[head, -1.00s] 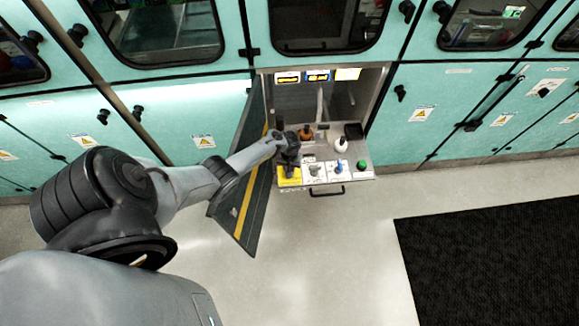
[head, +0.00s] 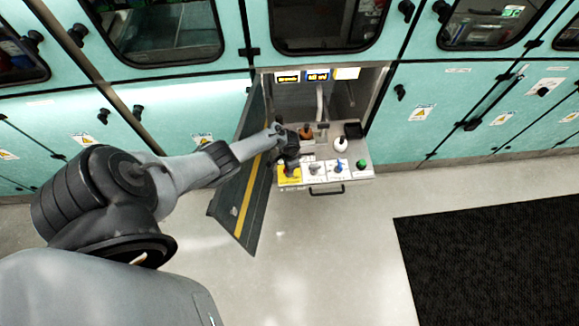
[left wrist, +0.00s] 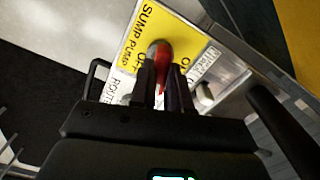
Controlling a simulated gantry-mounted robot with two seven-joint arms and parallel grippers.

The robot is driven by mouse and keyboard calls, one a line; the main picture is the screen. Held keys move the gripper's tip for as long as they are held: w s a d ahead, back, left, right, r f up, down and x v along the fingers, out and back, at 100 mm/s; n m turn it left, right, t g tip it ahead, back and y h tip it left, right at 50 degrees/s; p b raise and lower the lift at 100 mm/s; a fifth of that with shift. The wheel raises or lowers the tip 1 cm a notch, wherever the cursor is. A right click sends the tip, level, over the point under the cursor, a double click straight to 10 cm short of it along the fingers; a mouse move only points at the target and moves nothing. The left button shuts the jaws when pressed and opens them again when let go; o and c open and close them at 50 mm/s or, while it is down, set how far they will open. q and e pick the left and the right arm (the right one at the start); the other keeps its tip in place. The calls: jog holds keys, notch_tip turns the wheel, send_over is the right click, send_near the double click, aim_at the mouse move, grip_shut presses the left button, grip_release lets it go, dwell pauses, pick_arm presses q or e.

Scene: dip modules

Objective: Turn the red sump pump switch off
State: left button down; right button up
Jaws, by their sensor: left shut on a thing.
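The red sump pump switch (left wrist: 161,62) shows in the left wrist view, on a yellow label plate (left wrist: 140,35) that reads SUMP PUMP, with OFF lettering beside the switch. My left gripper (left wrist: 160,85) has its two dark fingers on either side of the red handle and is shut on it. The fingers hide part of the handle. In the head view my left gripper (head: 289,165) is over the yellow plate (head: 289,181) at the left end of the panel drawer, and covers most of the switch. My right gripper is not in view.
The panel (head: 316,190) also carries a blue switch (head: 338,167), a green knob (head: 361,164), a white knob (head: 340,144) and an orange-brown knob (head: 306,132). An open cabinet door (head: 240,205) with a yellow stripe stands close left of my gripper.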

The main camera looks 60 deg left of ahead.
pick_arm(q)
jog(key=shift+m, duration=1.9)
jog(key=c, duration=1.1)
grip_release()
